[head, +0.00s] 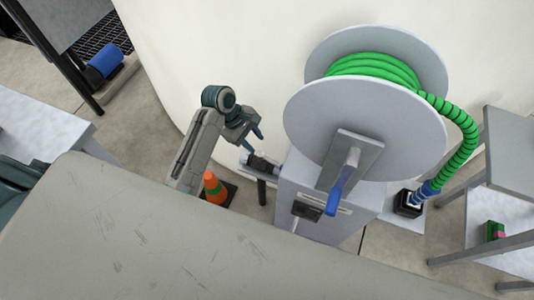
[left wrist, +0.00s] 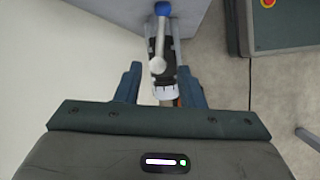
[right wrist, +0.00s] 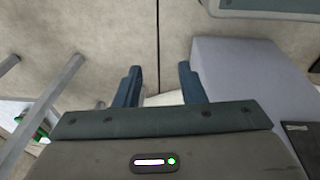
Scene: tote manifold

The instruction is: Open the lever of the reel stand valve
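The reel stand (head: 325,215) is a light grey box carrying a grey reel (head: 350,130) wound with green hose (head: 375,68). Its valve (head: 262,163), dark and pale, sticks out from the stand's left side. In the left wrist view the dark valve body (left wrist: 161,48) carries a pale metal lever with a rounded end (left wrist: 157,65). My left gripper (head: 252,137) is open and empty, just above the valve; in its wrist view the fingers stand on either side of the lever's line, apart from it. My right gripper (right wrist: 160,80) is open and empty.
An orange cone (head: 214,188) stands below my left arm. A blue crank handle (head: 335,200) is on the reel's front. The hose ends at a black box (head: 408,203) on the right. A grey table (head: 510,150) stands further right, and a pale wall is behind.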

